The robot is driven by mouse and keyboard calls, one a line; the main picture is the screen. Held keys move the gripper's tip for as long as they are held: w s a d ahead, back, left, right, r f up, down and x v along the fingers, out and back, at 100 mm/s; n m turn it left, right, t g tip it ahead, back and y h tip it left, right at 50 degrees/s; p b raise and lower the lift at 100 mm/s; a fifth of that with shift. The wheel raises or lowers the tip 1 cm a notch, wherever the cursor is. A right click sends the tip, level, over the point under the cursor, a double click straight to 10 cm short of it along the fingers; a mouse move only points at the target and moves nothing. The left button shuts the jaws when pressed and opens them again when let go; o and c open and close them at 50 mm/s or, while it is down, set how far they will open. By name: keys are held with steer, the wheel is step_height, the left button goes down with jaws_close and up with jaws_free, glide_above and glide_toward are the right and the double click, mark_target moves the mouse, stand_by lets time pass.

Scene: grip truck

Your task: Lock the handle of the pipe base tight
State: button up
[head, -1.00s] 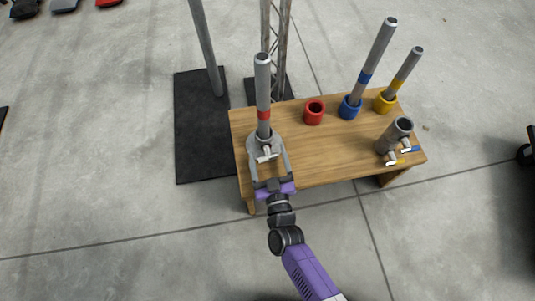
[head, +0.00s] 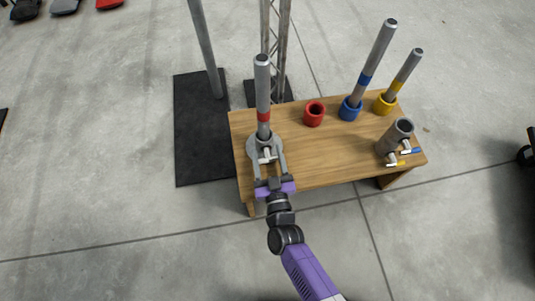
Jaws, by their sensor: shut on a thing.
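The pipe base (head: 253,146) is a round grey piece at the left end of the wooden table. A grey pipe (head: 262,90) with a red band stands upright in it. A small pale handle (head: 267,156) shows at the front of the base. My gripper (head: 267,163) reaches in from the front, with its fingers on either side of the handle. The fingers are closed in on the handle; the exact contact is too small to see.
The wooden table (head: 320,150) also bears a red ring holder (head: 314,114), a blue-banded pipe (head: 376,60), a yellow-banded pipe (head: 405,70) and a grey double-handled socket (head: 392,140). A black mat with a pole (head: 205,45) stands at the left. The table's middle is clear.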

steer(key=shift+m, duration=0.3)
steer(key=o, duration=1.4)
steer(key=shift+c, duration=0.2)
steer(key=shift+s, duration=0.1)
steer(key=p+v, duration=0.2)
steer(key=v, duration=0.4)
steer(key=shift+s+d+r, duration=0.1)
steer(key=shift+s, duration=0.25)
steer(key=shift+s+d, duration=0.1)
steer(key=shift+s, duration=0.35)
